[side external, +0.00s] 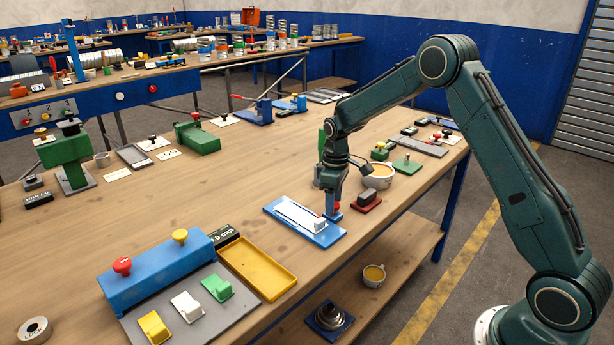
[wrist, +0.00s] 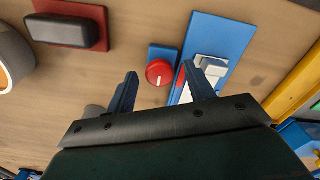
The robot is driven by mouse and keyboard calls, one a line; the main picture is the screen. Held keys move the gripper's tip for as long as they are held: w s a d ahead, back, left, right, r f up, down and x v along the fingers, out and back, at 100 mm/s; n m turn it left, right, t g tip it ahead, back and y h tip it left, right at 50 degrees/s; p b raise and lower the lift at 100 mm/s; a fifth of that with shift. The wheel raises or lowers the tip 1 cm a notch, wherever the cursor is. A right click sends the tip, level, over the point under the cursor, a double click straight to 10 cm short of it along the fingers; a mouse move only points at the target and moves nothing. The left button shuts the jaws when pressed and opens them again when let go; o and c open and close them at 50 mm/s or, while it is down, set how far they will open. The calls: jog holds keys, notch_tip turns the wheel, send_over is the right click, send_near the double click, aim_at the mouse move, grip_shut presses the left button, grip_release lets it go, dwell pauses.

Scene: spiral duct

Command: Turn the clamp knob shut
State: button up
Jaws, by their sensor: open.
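The clamp knob (wrist: 159,72) is round and red with a white mark on its face. It sits on a small blue block and also shows, partly hidden by my gripper, in the side view (side external: 337,206). Next to it lies a blue plate (side external: 325,239) with a white piece (side external: 301,216) along it; the plate also shows in the wrist view (wrist: 222,28). My gripper (wrist: 160,72) is open, with one finger on each side of the knob in the picture and a gap to it. The right finger overlaps the plate and white piece. I cannot tell the height gap.
A dark block on a red base (side external: 367,201) and a cup (side external: 379,178) stand close to my gripper. A yellow tray (side external: 257,268) and a blue box with knobs (side external: 158,269) are nearer the camera. The table's edge (side external: 400,206) is close.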

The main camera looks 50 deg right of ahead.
jog(key=c, duration=1)
jog(key=shift+o, duration=0.2)
